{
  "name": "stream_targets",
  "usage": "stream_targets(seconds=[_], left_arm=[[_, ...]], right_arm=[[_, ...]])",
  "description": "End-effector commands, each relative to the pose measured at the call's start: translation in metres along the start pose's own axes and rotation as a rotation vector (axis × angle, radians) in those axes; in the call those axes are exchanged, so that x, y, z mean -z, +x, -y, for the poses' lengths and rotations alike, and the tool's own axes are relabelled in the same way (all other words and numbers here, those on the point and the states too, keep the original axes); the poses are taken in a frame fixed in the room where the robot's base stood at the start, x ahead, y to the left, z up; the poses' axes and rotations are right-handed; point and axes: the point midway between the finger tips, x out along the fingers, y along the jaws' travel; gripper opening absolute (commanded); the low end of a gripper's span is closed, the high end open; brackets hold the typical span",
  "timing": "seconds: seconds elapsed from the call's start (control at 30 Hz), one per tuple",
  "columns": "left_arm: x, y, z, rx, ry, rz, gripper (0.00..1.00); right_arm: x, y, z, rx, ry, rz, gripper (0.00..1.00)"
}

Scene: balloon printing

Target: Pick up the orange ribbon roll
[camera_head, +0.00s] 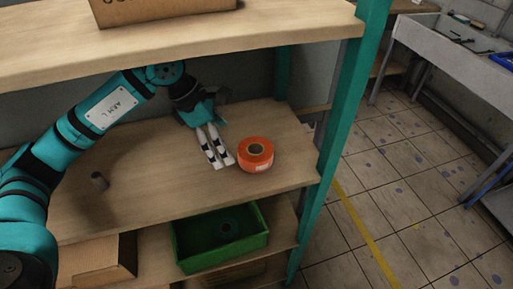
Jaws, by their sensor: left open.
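The orange ribbon roll (255,160) lies flat on the middle wooden shelf (140,190), near its right end, with its dark core hole facing up. My left gripper (221,163) reaches in over this shelf from the left. It is open and empty, with its pale fingers pointing down and forward just left of the roll. The fingertips are very close to the roll's left side; I cannot tell whether they touch it. My right gripper does not show.
The upper shelf (200,40) with a cardboard box (160,10) hangs above my arm. A teal post (340,125) stands right of the roll. Below are a green crate (190,262) and another cardboard box (95,258).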

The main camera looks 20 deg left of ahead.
Motion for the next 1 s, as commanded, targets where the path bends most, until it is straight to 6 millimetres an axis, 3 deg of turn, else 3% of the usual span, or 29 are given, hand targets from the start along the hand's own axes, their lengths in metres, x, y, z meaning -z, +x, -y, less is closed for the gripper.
stream_targets(seconds=[0.03,0.2,0.5,0.8,1.0], left_arm=[[-0.014,0.001,0.001,0.004,0.003,0.003,1.00],[-0.039,0.013,0.001,0.003,0.000,0.003,1.00],[-0.062,0.023,0.001,0.004,0.001,0.003,1.00],[-0.058,0.069,0.001,0.003,-0.002,0.000,1.00],[-0.057,0.074,0.001,0.001,-0.001,0.001,1.00]], right_arm=[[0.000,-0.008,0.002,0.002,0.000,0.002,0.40],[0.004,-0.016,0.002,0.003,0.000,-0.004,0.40],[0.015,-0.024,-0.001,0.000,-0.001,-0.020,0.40],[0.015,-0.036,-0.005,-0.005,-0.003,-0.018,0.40],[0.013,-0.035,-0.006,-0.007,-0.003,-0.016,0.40]])
